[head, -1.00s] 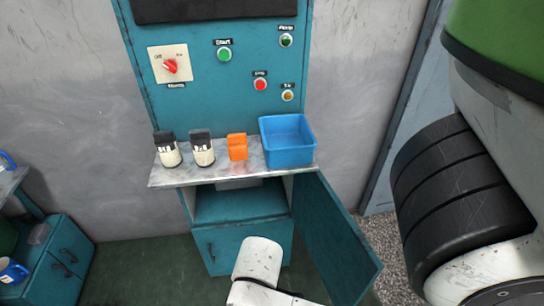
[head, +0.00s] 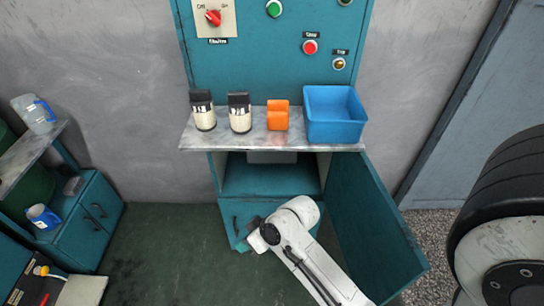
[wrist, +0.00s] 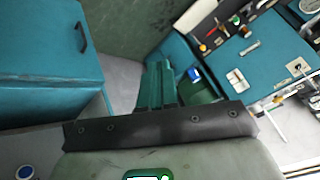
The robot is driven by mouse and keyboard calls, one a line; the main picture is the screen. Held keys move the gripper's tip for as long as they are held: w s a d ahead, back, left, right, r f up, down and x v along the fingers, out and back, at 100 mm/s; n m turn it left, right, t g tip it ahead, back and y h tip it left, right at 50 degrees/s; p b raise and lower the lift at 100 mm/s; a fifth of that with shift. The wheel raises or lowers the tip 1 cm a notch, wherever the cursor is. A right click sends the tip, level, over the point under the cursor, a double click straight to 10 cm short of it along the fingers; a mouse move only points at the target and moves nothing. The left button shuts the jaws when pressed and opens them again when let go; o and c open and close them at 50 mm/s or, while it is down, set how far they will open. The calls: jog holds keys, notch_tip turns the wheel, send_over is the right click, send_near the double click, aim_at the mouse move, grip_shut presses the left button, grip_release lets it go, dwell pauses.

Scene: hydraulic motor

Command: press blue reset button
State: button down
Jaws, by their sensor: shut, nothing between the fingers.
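A small round blue button-like thing with a pale ring (wrist: 25,172) shows at the lower left edge of the wrist view, on a pale grey surface. I cannot read any label by it, so I cannot tell surely that it is the reset button. No blue button shows in the head view. My gripper (head: 249,233) is a small dark shape at the end of my white arm, in front of the lower teal cabinet.
A teal control cabinet (head: 275,55) has a red switch and several buttons. Its marble shelf (head: 225,143) holds two jars, an orange item (head: 278,115) and a blue bin (head: 335,130). A teal door (head: 370,225) stands open at right. Side cabinets (head: 85,220) stand left.

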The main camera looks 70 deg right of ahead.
jog(key=w+d+f+m+t+h+b, duration=0.25)
jog(key=w+d+t, duration=0.2)
jog(key=d, duration=0.55)
jog(key=s+d+r+m+t+h+b, duration=0.1)
jog(key=d+m+h, duration=0.2)
jog(key=d, duration=0.5)
jog(key=s+d+m+t+h+b, duration=0.1)
jog(key=d+m+t+h+b, duration=0.1)
jog(key=d, duration=0.5)
jog(key=shift+s+d+r+m+h, duration=0.3)
jog(key=shift+d+r+m+h, duration=0.1)
jog(key=shift+m+h, duration=0.3)
jog(key=w+d+b, duration=0.3)
jog(key=d, duration=0.5)
jog(key=shift+w, duration=0.2)
jog(key=shift+d, duration=0.15)
jog(key=shift+w+d+b, duration=0.15)
jog(key=shift+d+b, duration=0.1)
jog(key=shift+b, duration=0.15)
